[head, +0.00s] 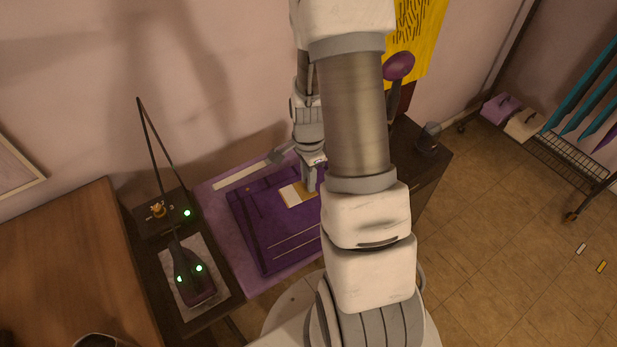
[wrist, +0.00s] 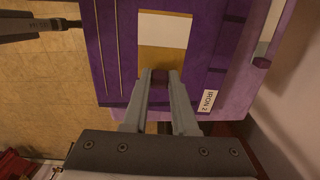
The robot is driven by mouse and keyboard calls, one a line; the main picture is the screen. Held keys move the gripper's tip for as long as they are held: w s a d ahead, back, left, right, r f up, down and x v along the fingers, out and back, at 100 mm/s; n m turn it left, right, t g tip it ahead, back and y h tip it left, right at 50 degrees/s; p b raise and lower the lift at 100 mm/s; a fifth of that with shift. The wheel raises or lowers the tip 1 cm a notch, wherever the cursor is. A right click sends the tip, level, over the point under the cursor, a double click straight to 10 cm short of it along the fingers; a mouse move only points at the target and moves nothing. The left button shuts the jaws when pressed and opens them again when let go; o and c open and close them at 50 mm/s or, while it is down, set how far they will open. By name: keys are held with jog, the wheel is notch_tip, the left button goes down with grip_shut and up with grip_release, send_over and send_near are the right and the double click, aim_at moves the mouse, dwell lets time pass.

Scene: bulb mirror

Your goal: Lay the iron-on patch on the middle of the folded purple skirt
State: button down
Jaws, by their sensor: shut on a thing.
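The iron-on patch (head: 297,194), a small ochre and white rectangle, shows over the folded purple skirt (head: 262,221) in the head view. It also shows in the wrist view (wrist: 164,31), in front of my fingertips. My gripper (wrist: 160,76) is shut, with its fingertips at the patch's near edge and a small dark maroon piece between them. In the head view my gripper (head: 309,186) points down by the patch's right side. I cannot tell whether the patch touches the skirt. My arm hides the skirt's right part in the head view.
The skirt lies on a lilac pad (head: 214,188). A dark iron (head: 193,283) with green lights and a cord stands on a plate to the left. A pale flat bar (head: 243,176) extends over the pad's back. A label (wrist: 209,100) reads "IRON 2".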

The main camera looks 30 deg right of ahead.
jog(key=shift+f+b, duration=2.2)
jog(key=shift+f, duration=0.6)
jog(key=shift+f+b, duration=0.3)
jog(key=c, duration=0.6)
grip_release()
notch_tip(320, 180, up, 18)
jog(key=shift+f+p, duration=0.25)
jog(key=shift+p, duration=0.45)
